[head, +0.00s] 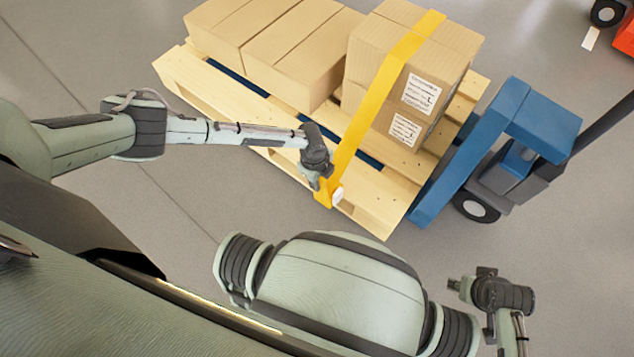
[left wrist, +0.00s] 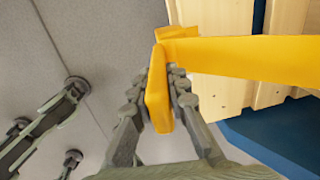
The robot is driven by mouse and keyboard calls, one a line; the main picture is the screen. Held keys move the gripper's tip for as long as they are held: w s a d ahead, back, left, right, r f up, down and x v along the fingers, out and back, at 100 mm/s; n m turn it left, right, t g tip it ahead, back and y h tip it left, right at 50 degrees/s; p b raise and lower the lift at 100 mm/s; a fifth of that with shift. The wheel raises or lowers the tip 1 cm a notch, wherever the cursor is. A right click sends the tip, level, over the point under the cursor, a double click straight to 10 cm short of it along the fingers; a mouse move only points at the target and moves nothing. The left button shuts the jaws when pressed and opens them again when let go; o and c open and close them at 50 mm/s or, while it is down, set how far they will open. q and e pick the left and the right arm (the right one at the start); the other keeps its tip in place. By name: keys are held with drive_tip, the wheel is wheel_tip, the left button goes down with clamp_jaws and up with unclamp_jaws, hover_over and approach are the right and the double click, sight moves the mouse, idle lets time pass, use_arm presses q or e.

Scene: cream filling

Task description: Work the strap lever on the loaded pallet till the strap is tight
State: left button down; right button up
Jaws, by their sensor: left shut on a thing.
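A yellow strap (head: 375,105) runs over the stacked cartons (head: 412,90) at the right of the wooden pallet (head: 375,200) and down to its near side. There the yellow strap lever (head: 325,196) sits, with a white round part beside it. My left gripper (head: 318,178) is at the lever. In the left wrist view the lever (left wrist: 157,95) stands between the two fingers, which are shut on it; the strap (left wrist: 250,57) leads off to the right. My right gripper (head: 458,285) is at the lower right, away from the pallet; its finger opening is unclear.
More cartons (head: 295,55) lie on the pallet's left part. A blue pallet jack (head: 500,130) with dark wheels stands against the right end. An orange vehicle (head: 625,38) is at the top right. Grey floor in front of the pallet is clear.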

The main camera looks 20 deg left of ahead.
use_arm(q)
drive_tip(key=shift+s+d, duration=0.15)
drive_tip(key=shift+d, duration=0.4)
drive_tip(key=c, duration=1.6)
unclamp_jaws()
drive_tip(key=shift+o, duration=0.9)
drive_tip(key=shift+a, duration=0.3)
drive_tip(key=r, duration=0.8)
drive_tip(key=s+r, duration=0.1)
drive_tip(key=r, duration=0.3)
drive_tip(key=shift+a, duration=0.2)
